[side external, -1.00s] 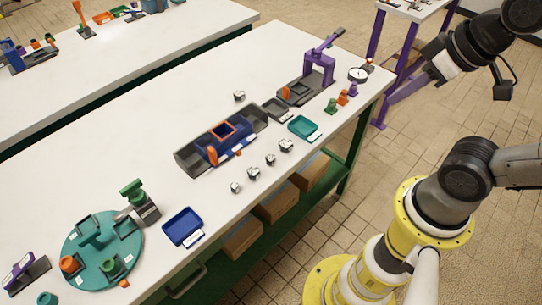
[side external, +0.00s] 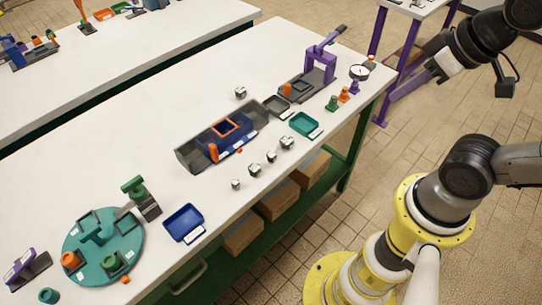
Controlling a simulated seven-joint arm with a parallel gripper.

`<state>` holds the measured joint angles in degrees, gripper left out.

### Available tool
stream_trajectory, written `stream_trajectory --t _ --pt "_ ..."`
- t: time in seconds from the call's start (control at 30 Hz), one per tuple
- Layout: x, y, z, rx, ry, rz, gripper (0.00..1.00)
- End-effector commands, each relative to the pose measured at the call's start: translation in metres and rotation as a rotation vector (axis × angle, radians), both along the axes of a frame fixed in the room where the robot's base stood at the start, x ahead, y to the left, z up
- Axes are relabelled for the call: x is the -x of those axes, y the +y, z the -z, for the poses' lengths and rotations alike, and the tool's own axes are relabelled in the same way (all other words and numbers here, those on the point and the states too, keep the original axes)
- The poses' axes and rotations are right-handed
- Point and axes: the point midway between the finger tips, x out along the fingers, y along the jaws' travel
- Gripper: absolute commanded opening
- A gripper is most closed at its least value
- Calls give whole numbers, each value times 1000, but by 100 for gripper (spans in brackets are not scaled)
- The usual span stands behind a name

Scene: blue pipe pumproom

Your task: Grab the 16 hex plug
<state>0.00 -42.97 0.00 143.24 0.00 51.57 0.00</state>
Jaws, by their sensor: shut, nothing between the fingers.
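Several small silvery hex plugs stand on the white table. Four-odd of them form a slanting row in front of the blue-and-grey fixture: a plug at the near end (side external: 235,184), one above it (side external: 254,170), another (side external: 271,157), and one at the far end (side external: 287,143). A further plug (side external: 240,92) stands alone behind the fixture. Their size markings are too small to read, so I cannot tell which is the 16. My gripper (side external: 431,76) is at the upper right, shut and empty, beyond the table's right edge and well apart from the plugs.
The blue-and-grey fixture (side external: 221,137) with an orange handle lies behind the row. A teal tray (side external: 304,124), a blue tray (side external: 183,222), a purple press (side external: 320,66) and a teal turntable (side external: 102,248) share the table. Bare tabletop lies left of the fixture.

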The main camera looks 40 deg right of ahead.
Motion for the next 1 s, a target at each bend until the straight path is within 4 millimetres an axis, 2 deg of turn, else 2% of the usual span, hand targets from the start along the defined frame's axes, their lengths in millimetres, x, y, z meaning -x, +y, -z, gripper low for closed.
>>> stream_trajectory --t 0.03,0.37,0.73,0.87,1.0 --pt "0 0 0 0 0 0 7" --pt "0 0 0 0 0 0 66" --pt "0 0 0 17 0 -33 66" --pt "-3 0 -6 83 -14 -153 66" --pt "-23 1 -26 191 -30 -350 66"
